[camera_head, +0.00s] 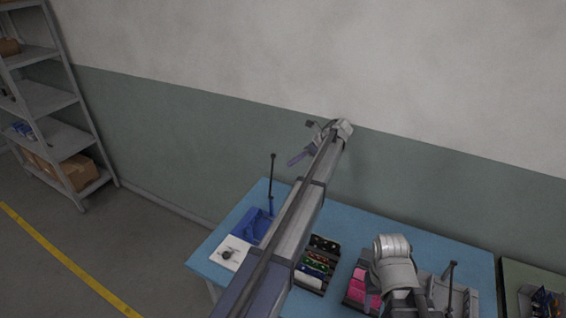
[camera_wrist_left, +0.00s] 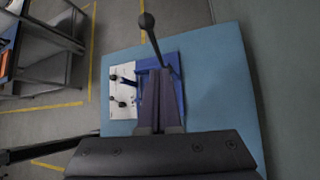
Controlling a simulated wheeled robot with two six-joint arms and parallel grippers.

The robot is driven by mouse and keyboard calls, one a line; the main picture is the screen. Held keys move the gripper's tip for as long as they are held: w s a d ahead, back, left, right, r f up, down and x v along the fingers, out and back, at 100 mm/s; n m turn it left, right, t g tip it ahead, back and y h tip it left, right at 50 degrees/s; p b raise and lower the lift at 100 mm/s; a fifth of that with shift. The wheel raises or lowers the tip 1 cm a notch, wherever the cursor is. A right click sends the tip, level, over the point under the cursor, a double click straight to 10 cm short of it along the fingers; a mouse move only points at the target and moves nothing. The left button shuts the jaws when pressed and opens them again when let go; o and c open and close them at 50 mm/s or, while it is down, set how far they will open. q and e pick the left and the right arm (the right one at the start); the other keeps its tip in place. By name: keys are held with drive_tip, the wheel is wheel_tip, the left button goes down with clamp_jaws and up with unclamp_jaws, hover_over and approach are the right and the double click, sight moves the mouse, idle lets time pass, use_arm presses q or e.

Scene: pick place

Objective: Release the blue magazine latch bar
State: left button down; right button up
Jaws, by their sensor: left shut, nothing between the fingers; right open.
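The blue magazine fixture (camera_head: 252,226) stands at the left end of the blue table, with a thin upright black bar (camera_head: 272,183) topped by a small knob. In the left wrist view the blue fixture (camera_wrist_left: 177,92) lies behind my fingers, and the black bar (camera_wrist_left: 152,40) with its round knob rises just beyond the fingertips. My left gripper (camera_head: 292,161) is shut and empty, held high above the table; its fingers also show in the left wrist view (camera_wrist_left: 160,72). They look apart from the bar. My right gripper (camera_head: 402,303) is low over the table's right part, open, its fingers largely hidden.
A white plate (camera_head: 231,253) with small dark parts lies beside the blue fixture. A dark rack (camera_head: 318,265) with colored items and pink blocks (camera_head: 357,289) stand further right. A grey fixture (camera_head: 466,301) has another black bar (camera_head: 451,273). A wall is behind the table.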

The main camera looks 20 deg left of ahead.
use_arm(q)
drive_tip(key=w+d, duration=0.3)
drive_tip(key=shift+w+d+r, duration=0.15)
drive_tip(key=shift+d+r, duration=0.1)
drive_tip(key=shift+d, duration=0.1)
